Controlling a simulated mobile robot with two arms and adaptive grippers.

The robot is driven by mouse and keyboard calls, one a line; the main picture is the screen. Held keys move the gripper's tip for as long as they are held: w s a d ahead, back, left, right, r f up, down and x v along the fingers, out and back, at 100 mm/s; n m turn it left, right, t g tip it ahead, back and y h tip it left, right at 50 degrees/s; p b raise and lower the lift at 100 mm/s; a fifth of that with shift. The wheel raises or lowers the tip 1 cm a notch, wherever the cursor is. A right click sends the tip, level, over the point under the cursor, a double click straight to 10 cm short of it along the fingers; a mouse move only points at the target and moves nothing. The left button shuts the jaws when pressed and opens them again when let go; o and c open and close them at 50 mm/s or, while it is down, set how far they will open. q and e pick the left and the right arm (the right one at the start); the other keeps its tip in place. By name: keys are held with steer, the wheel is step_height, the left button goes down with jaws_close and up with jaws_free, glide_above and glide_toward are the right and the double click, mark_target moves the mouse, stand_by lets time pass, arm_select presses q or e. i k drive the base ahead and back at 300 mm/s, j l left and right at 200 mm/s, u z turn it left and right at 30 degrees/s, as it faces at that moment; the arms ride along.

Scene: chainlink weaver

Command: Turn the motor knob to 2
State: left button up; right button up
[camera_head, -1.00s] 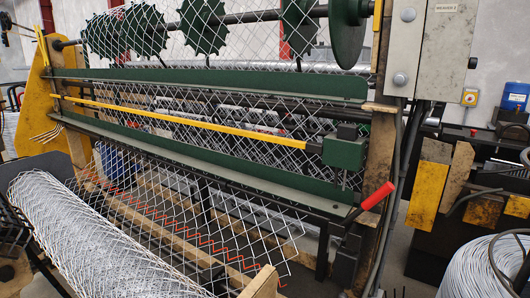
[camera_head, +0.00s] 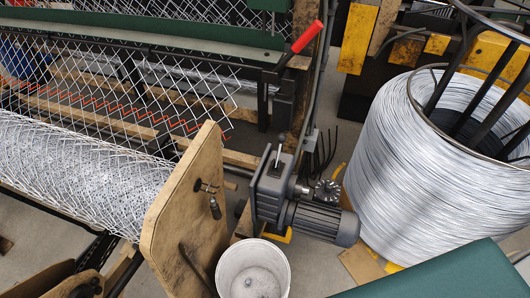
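The grey motor (camera_head: 322,222) with its gearbox (camera_head: 272,190) sits low near the middle of the head view. A round dark knob with a notched rim (camera_head: 328,190) is on top of the motor. Its markings are too small to read, so I cannot tell its setting. A short lever with a black ball end (camera_head: 281,138) stands up from the gearbox. Neither of my grippers is in view.
A large wire coil (camera_head: 400,170) stands to the right of the motor. A white bucket (camera_head: 252,270) is below it. A wooden end board (camera_head: 185,210) and mesh roll (camera_head: 80,165) are on the left. A red-handled lever (camera_head: 307,37) rises behind. A teal surface (camera_head: 450,275) fills the lower right.

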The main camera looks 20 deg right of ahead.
mark_target(329, 187)
steer(key=z, duration=1.15)
